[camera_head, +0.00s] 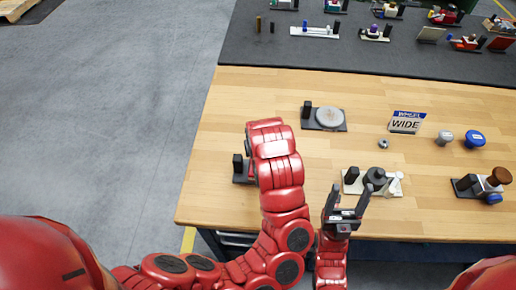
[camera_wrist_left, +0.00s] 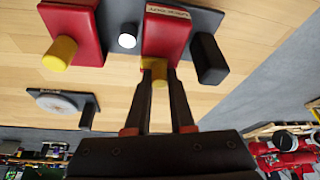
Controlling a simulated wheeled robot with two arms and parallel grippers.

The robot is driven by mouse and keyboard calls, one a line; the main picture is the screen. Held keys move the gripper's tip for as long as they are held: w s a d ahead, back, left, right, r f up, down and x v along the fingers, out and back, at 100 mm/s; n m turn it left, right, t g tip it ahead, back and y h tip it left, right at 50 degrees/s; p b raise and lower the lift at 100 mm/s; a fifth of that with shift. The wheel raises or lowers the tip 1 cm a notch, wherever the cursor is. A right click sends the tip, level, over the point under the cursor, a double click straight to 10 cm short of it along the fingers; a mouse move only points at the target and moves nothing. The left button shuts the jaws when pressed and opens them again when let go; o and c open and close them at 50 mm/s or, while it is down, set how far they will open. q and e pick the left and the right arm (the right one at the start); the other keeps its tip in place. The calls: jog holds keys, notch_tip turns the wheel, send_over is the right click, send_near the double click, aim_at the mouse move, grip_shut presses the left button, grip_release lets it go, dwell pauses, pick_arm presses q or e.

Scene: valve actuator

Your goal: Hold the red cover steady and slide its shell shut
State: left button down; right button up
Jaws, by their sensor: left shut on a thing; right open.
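The red cover shows in the left wrist view as two red halves on a dark base plate (camera_wrist_left: 205,20). The right red half (camera_wrist_left: 166,32) has a pale label strip and a yellow knob (camera_wrist_left: 160,72). The left red half (camera_wrist_left: 82,28) has its own yellow knob (camera_wrist_left: 60,53). A gap with a white round part (camera_wrist_left: 127,41) lies between them. My left gripper (camera_wrist_left: 162,75) is shut on the right half's yellow knob. In the head view my left arm hides the cover and the gripper. My right gripper (camera_head: 348,190) is open and empty near the table's front edge.
A black post (camera_wrist_left: 208,58) stands on the base beside the right half. A white-based device (camera_head: 388,187) with a grey knob is just beyond my right gripper. A round-disc device (camera_head: 328,117), a WIDE sign (camera_head: 405,122) and a blue knob (camera_head: 475,139) stand farther off.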

pick_arm(q)
jog(key=shift+f, duration=0.55)
jog(key=shift+f, duration=0.45)
dwell(0.8)
